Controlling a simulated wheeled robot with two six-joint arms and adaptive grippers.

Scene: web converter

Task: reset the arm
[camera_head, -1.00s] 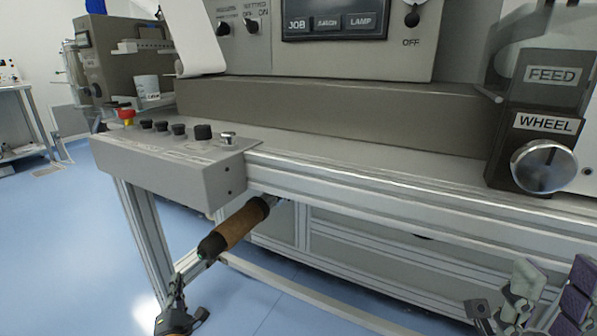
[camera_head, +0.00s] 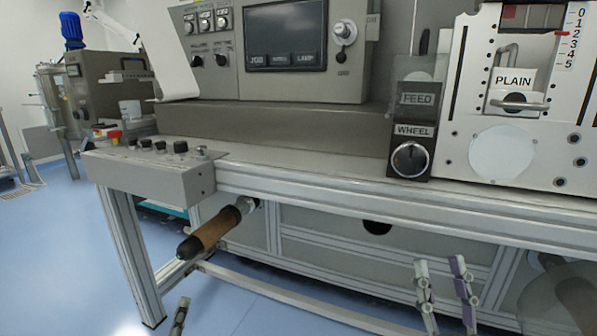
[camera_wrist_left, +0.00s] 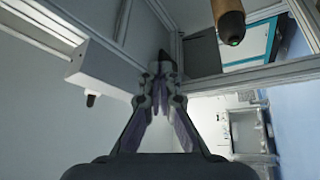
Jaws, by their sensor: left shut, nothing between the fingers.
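My left gripper (camera_head: 180,317) shows only as a small tip at the bottom edge of the head view, below and left of the brown roller handle (camera_head: 212,230). In the left wrist view its fingers (camera_wrist_left: 160,68) come together, shut and empty. The same handle hangs at the top right of the wrist view (camera_wrist_left: 228,18), apart from the fingers. My right gripper (camera_head: 444,283) stands at the lower right of the head view, its two fingers upright and apart, with nothing seen between them.
The machine's metal frame rail (camera_head: 330,190) runs across above both grippers. A grey control box (camera_head: 150,175) with several black knobs sits at its left end. A lower crossbar (camera_head: 290,295) is near the floor. Blue floor (camera_head: 50,225) is open at left.

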